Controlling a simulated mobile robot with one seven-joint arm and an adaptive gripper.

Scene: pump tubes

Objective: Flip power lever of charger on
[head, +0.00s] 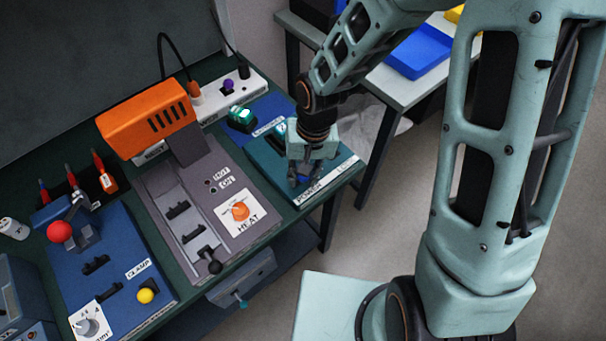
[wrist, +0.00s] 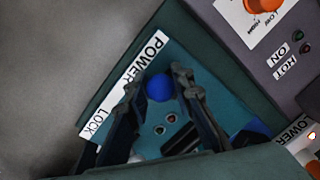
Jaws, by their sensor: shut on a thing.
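The charger is a teal panel with POWER and LOCK labels at the right end of the bench in the head view (head: 338,165), and it fills the middle of the wrist view (wrist: 190,75). Its power lever has a round blue knob (wrist: 159,88) beside the POWER label. My gripper (head: 304,181) is down at the panel's front part. In the wrist view my gripper (wrist: 156,84) has one finger on each side of the blue knob and is shut on it. The lever's shaft and slot are largely hidden.
The grey heat station (head: 225,190) with its orange head (head: 148,118) stands left of the charger. A blue panel (head: 268,107) and a white power strip (head: 235,95) lie behind. The blue clamp station (head: 110,250) is at far left. Open floor lies in front.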

